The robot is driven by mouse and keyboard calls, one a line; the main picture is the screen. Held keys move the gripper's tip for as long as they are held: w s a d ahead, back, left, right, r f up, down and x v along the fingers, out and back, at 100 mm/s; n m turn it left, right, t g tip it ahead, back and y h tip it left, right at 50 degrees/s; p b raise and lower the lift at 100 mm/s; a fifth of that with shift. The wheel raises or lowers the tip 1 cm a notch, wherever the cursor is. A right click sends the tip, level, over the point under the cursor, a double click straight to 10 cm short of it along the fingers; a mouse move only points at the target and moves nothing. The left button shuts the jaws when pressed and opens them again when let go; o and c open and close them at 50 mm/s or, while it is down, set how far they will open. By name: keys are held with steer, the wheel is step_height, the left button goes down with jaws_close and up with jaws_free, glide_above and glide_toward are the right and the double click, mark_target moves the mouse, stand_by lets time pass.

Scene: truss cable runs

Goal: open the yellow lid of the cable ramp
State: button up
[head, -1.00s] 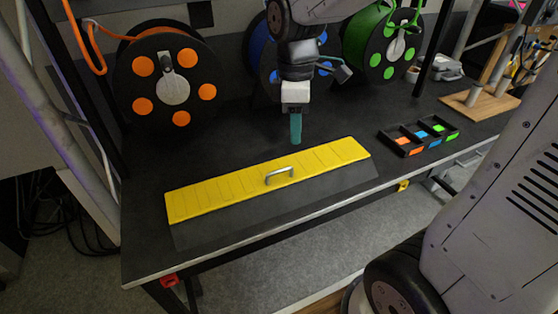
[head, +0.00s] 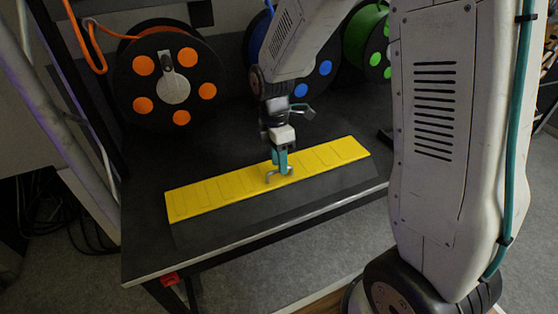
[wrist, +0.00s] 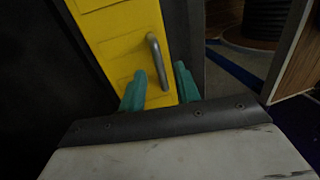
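The yellow lid (head: 215,194) of the cable ramp lies flat and shut along the dark ramp (head: 230,225) on the table. A grey metal handle (head: 268,178) stands up near the middle of the lid; it also shows in the wrist view (wrist: 158,62). My gripper (head: 281,171), with teal fingers, points down at the handle and partly covers it in the head view. In the wrist view my gripper (wrist: 160,86) is open, with a finger on each side of the handle's line. I cannot tell whether either finger touches the handle.
Cable reels stand along the back: orange (head: 170,78) at left, blue (head: 300,90) in the middle, green (head: 372,40) at right. My arm hides much of the table's right side. Bare table top (head: 150,160) lies behind the lid at left.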

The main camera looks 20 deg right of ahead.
steer(key=shift+s+f, duration=0.1)
steer(key=shift+f, duration=0.15)
jaws_close()
